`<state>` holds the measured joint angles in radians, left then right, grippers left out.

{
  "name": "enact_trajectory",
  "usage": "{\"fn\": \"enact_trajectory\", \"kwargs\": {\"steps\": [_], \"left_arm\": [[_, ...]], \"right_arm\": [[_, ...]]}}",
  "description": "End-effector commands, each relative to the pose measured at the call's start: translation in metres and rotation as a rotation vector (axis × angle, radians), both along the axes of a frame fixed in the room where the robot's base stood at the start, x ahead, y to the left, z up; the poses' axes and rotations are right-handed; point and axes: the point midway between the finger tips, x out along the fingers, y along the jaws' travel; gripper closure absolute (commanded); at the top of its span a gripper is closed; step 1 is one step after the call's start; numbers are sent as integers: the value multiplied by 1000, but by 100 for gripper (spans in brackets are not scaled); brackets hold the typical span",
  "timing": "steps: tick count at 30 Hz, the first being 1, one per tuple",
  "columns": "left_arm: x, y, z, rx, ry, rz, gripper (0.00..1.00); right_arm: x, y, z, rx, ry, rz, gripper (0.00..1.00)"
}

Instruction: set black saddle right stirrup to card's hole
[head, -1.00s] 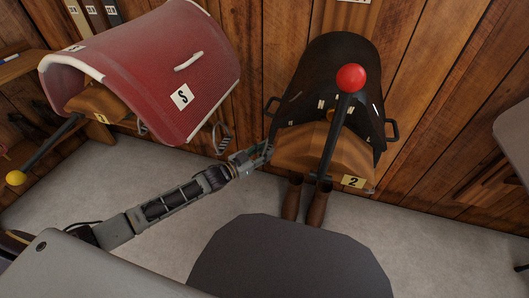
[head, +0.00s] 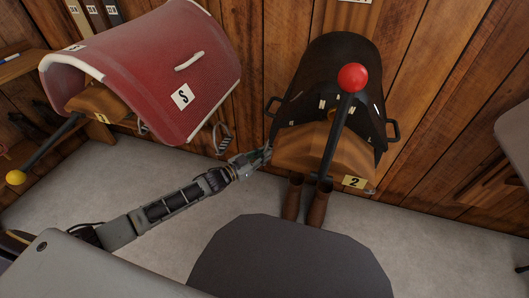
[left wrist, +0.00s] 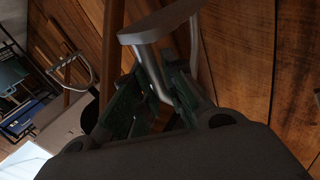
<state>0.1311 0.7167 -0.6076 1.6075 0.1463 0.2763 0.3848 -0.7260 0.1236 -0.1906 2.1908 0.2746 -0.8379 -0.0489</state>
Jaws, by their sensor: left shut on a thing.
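The black saddle (head: 325,72) sits on a wooden rack (head: 310,148) against the wall, with a yellow tag reading 2 (head: 354,182). My left gripper (head: 263,156) is at the saddle's lower left side in the head view. In the left wrist view, my left gripper (left wrist: 155,100) is shut on a grey metal stirrup (left wrist: 158,25), with its green finger pads against the metal. The strap and its holes are too dark to make out. A card (head: 355,1) on the wall is cut off at the top edge and cannot be read. My right gripper is not in view.
A red saddle (head: 150,70) marked S is on a rack at the left, with a stirrup (head: 222,138) hanging near my arm. A red ball on a dark bar (head: 352,77) stands before the black saddle. Brown boots (head: 292,198) are below. Grey floor is open at left.

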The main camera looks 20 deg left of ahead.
Motion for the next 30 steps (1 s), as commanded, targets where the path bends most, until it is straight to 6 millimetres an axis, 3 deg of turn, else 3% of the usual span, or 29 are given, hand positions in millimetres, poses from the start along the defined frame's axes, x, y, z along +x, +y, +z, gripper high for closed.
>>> {"fn": "enact_trajectory", "kwargs": {"steps": [3, 12, 13, 17, 30], "left_arm": [[-3, -3, -11, 2, 1, -8, 100], [-4, -3, -11, 3, -2, -9, 100], [-4, -3, -11, 3, -2, -10, 85], [-3, -3, -11, 2, -1, -8, 69], [-3, 1, -10, 2, 1, -4, 69]], "right_arm": [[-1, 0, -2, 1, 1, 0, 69], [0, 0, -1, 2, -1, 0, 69], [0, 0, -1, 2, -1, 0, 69], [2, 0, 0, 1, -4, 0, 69], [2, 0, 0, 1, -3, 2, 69]]}}
